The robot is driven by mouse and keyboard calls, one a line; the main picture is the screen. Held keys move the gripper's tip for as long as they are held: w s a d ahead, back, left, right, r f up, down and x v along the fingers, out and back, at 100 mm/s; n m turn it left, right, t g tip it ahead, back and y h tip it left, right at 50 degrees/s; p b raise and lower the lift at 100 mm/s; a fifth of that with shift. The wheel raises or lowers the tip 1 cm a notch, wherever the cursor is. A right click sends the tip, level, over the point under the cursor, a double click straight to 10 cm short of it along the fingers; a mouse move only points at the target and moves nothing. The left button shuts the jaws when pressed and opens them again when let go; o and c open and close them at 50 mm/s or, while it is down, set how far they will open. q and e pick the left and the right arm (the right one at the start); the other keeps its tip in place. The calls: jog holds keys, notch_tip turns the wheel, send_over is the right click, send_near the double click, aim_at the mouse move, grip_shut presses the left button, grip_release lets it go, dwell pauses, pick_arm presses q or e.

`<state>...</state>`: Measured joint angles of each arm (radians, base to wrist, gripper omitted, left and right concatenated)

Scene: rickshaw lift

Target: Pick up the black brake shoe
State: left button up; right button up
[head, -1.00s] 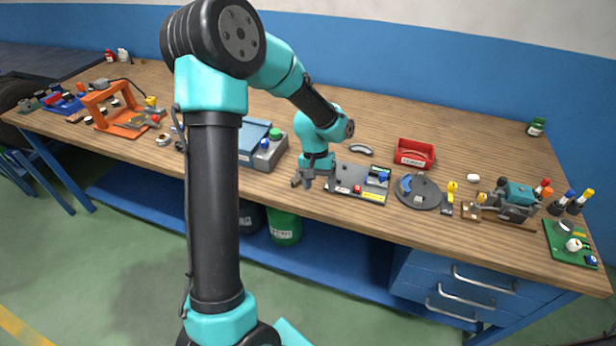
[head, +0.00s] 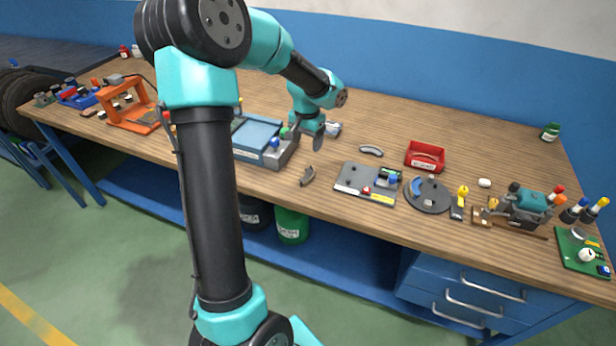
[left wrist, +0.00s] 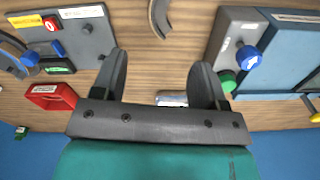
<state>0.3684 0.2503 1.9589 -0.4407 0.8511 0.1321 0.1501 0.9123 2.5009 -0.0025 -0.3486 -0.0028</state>
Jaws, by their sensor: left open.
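A dark curved shoe (head: 307,176), which looks like the black brake shoe, lies on the bench near its front edge, between the blue-topped box and the grey plate. In the left wrist view a curved grey-brown piece (left wrist: 160,18), apparently the same shoe, is cut by the top edge. My left gripper (head: 308,141) is open and empty, above the bench behind the shoe and apart from it. Its two fingers (left wrist: 162,66) are spread in the left wrist view, with bare wood between them. A lighter grey curved shoe (head: 371,151) lies farther back. My right gripper is not in view.
The blue-topped box (head: 257,135) stands left of the shoe. The grey plate (head: 352,178) with small parts is to its right. A red bin (head: 425,156), a round disc (head: 427,195) and a vise-like device (head: 525,205) stand farther right. An orange frame (head: 130,105) is at left.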

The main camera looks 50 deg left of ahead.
pick_arm(q)
send_over(307, 176)
notch_tip(307, 176, down, 10)
jog(key=shift+r, duration=0.25)
jog(key=shift+f, duration=0.1)
jog(key=shift+w+f, duration=0.1)
jog(key=shift+f, duration=2.35)
jog(key=c, duration=1.1)
